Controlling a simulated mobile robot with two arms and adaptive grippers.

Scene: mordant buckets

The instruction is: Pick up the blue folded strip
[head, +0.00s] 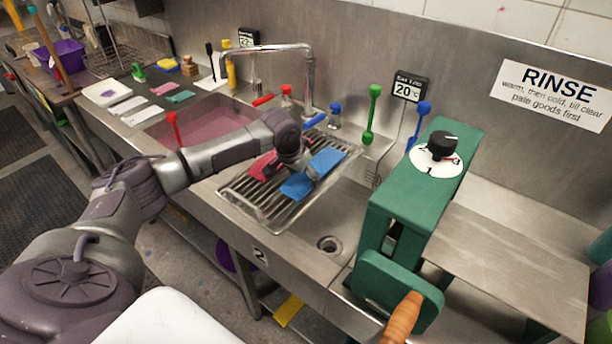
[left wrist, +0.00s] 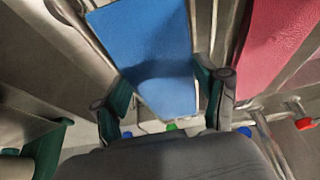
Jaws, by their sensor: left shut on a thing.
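The blue folded strip (head: 325,163) is over the metal drain rack (head: 242,196) at the sink; I cannot tell whether it still touches the bars. In the left wrist view the blue folded strip (left wrist: 145,45) runs between the two fingers. My left gripper (head: 306,174) comes down on the strip from above and is shut on it; it also shows in the left wrist view (left wrist: 165,92). A red-pink strip (head: 262,166) lies on the rack to the left of the blue one and also shows in the left wrist view (left wrist: 275,45). My right gripper is not in view.
A tall faucet (head: 310,75) stands behind the rack. A green wringer with a wooden handle (head: 415,195) stands to the right, past an open basin with a drain (head: 328,243). A basin of pinkish liquid (head: 205,122) lies to the left.

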